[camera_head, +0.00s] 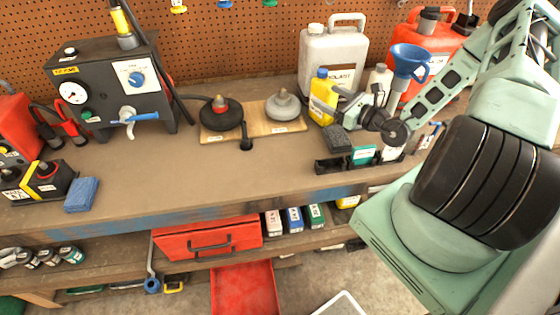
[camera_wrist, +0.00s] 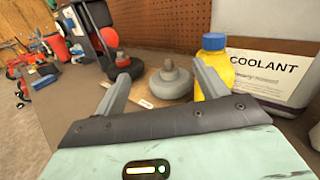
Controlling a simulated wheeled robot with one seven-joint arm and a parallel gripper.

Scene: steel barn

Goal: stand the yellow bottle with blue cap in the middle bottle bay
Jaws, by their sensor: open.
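The yellow bottle with blue cap (camera_head: 322,97) stands upright at the back of the workbench, in front of a grey coolant jug. My gripper (camera_head: 341,104) is open and empty just right of the bottle in the head view. In the wrist view the bottle (camera_wrist: 216,68) shows behind the right finger of my gripper (camera_wrist: 164,80), not between the fingers. I cannot tell whether that finger touches it. A low black holder (camera_head: 328,167) sits near the bench's front edge below my gripper; its bays are partly hidden and I cannot clearly make out the middle one.
The coolant jug (camera_head: 332,60) and a blue funnel (camera_head: 409,58) stand close to my arm. A wooden board (camera_head: 252,118) with two knobbed discs lies to the left. The bench's middle front is clear.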

